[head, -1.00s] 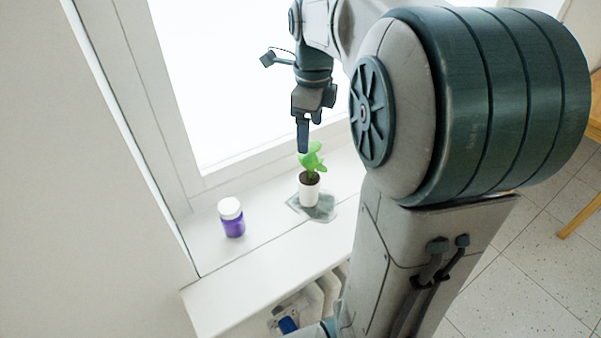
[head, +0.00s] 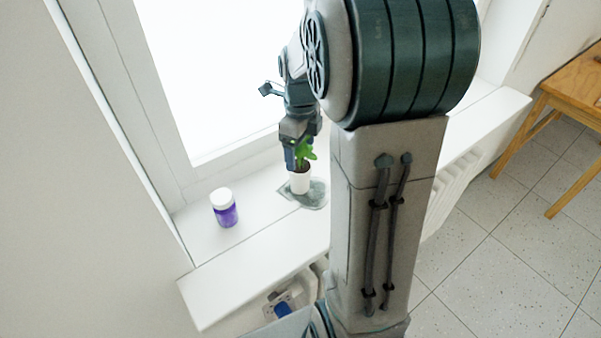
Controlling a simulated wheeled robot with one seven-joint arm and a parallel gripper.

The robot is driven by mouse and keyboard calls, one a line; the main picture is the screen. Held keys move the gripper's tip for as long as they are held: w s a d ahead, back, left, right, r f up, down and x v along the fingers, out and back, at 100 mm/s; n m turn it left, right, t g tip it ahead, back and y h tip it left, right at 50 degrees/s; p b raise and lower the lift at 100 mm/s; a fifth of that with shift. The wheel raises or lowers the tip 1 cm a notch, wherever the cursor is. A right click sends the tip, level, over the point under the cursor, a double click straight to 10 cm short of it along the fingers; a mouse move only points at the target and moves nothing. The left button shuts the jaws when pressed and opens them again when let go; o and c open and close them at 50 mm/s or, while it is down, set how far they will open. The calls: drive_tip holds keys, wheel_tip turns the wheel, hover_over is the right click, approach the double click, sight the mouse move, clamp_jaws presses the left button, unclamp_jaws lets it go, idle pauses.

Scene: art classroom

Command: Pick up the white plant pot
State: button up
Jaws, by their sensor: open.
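The white plant pot (head: 300,183) stands upright on the white windowsill, with dark soil and a green plant (head: 306,150) in it. It sits on a grey-green patch (head: 316,196) on the sill. My gripper (head: 296,160) points down at the plant, just above the pot's rim. A dark finger hangs along the left side of the leaves; the other finger is hard to make out. The jaws are open, and the pot rests on the sill. I cannot tell whether a finger touches the plant.
A purple jar with a white lid (head: 224,208) stands on the sill to the left of the pot. The window frame (head: 215,160) rises behind. A radiator (head: 450,190) is below the sill. A wooden table (head: 572,95) is at the far right.

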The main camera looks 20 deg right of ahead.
sight(300, 169)
drive_tip(key=shift+w+f+p, duration=0.1)
drive_tip(key=shift+f+p, duration=0.2)
drive_tip(key=shift+f, duration=1.45)
drive_tip(key=c, duration=1.5)
drive_tip(key=shift+c, duration=0.5)
drive_tip(key=shift+r, duration=0.1)
